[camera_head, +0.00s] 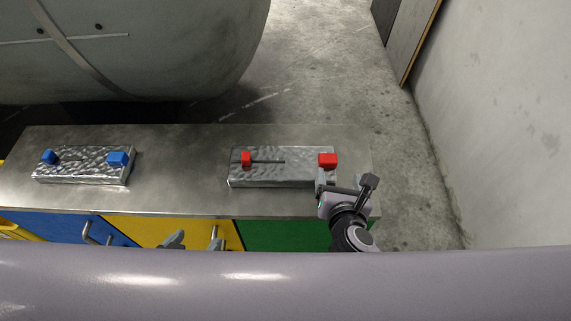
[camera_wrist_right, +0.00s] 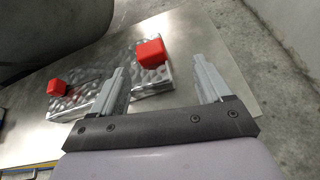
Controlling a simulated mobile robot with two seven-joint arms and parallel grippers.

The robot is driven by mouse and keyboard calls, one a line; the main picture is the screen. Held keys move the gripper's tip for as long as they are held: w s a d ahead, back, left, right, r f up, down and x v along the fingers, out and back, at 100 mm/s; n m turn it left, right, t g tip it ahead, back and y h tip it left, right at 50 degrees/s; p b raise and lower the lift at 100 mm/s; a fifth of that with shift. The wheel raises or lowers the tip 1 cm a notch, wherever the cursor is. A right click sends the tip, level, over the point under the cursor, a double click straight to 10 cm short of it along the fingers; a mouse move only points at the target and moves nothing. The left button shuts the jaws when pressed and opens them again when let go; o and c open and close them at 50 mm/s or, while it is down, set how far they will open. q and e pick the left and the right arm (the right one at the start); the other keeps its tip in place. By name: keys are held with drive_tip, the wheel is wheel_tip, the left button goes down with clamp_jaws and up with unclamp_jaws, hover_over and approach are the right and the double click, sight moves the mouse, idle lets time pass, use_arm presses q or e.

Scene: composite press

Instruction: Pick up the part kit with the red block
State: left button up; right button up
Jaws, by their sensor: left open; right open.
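The part kit with red blocks is a silver, hammered-looking slab (camera_head: 265,174) with a red block at each end, on the metal bench top. Its right red block (camera_head: 328,160) is nearest my right gripper (camera_head: 346,183). In the right wrist view, the right gripper (camera_wrist_right: 160,72) is open, with the large red block (camera_wrist_right: 151,52) beyond the gap between its fingers. The left finger overlaps the slab in the picture; nothing is held. My left gripper (camera_head: 194,242) shows only its fingertips above the pale bar, open and empty, in front of the yellow cabinet door.
A similar slab with blue blocks (camera_head: 82,170) lies on the left of the bench top (camera_head: 185,178). Bare bench separates the two kits. A large grey rounded body (camera_head: 140,60) stands behind the bench, and a concrete wall (camera_head: 510,110) is at right.

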sight(328, 158)
drive_tip(key=shift+w+a+n+t, duration=0.35)
drive_tip(key=shift+a+n, duration=0.2)
drive_tip(key=shift+n, duration=0.55)
drive_tip(key=b+x, duration=0.2)
drive_tip(key=x, duration=0.4)
drive_tip(key=shift+a+f, duration=0.15)
drive_tip(key=shift+a, duration=0.05)
drive_tip(key=shift+w+f, duration=0.1)
drive_tip(key=shift+w, duration=0.3)
drive_tip(key=c, duration=1.3)
